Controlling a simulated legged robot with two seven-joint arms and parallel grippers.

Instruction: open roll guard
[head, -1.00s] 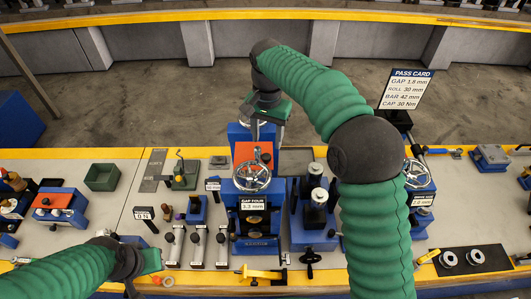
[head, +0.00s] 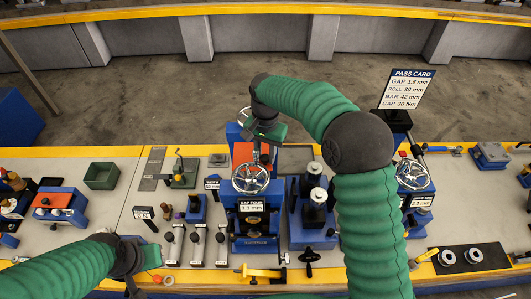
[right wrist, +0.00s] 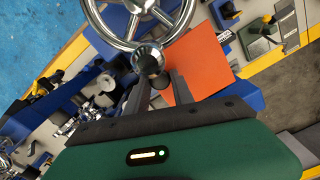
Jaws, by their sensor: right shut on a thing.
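The blue roll stand labelled GAP FOUR (head: 251,206) stands mid-bench. It carries a shiny handwheel (head: 251,179) and an orange panel (head: 242,152) behind the wheel. My right gripper (head: 258,152) reaches down from above the stand, just behind the wheel and beside the orange panel. In the right wrist view its dark fingers (right wrist: 155,92) are closed on a dark round knob (right wrist: 150,60) beside the handwheel (right wrist: 140,18) and the orange panel (right wrist: 207,66). What the knob is fixed to is hidden. My left gripper (head: 135,284) is low at the left, its fingertips unclear.
A blue stand with dark posts (head: 313,225) stands close to the right. Several small levers (head: 197,245) stand at the front left. A green bin (head: 101,175) is at the left. My right arm passes over the bench's right part.

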